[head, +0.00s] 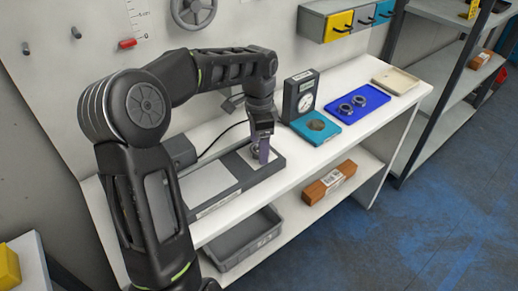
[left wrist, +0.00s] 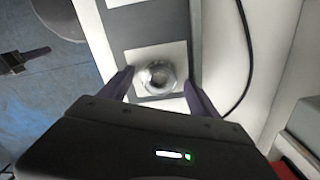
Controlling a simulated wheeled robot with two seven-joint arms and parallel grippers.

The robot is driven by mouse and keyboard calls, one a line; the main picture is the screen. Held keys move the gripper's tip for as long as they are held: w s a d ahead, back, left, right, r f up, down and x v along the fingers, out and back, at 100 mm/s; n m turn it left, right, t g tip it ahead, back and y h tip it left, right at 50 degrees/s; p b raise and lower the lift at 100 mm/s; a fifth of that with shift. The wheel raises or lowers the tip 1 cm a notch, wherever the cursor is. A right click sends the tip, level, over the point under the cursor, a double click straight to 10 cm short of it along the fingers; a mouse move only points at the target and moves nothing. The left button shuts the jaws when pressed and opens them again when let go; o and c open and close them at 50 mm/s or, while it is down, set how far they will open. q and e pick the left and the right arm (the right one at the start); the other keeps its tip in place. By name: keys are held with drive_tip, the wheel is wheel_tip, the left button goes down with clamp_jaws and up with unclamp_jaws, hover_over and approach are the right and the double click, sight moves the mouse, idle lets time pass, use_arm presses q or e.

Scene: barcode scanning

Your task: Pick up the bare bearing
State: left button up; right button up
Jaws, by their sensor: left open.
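The bare bearing (left wrist: 158,75) is a silver ring lying on a pale square plate (left wrist: 155,56) of a grey bench device. My left gripper (left wrist: 159,84) is open above it, with its two purple fingers to either side of the ring and nothing held. In the head view my left gripper (head: 262,150) points down over the right end of the grey device (head: 235,182) and mostly hides the bearing. I cannot tell whether the fingers touch the bearing. My right gripper is not in the head view.
A blue tray (head: 376,91) with two ring parts (head: 346,109) and a cream tray (head: 396,80) lie beyond. A black cable (left wrist: 246,50) runs beside the device. A wall stands behind.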

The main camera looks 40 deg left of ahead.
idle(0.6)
use_arm(q)
clamp_jaws()
idle(0.6)
wheel_tip(320, 180, up, 6)
drive_tip(key=shift+r, duration=0.25)
wheel_tip(320, 180, up, 4)
drive_tip(key=shift+f+p, duration=0.25)
drive_tip(key=shift+p, duration=0.85)
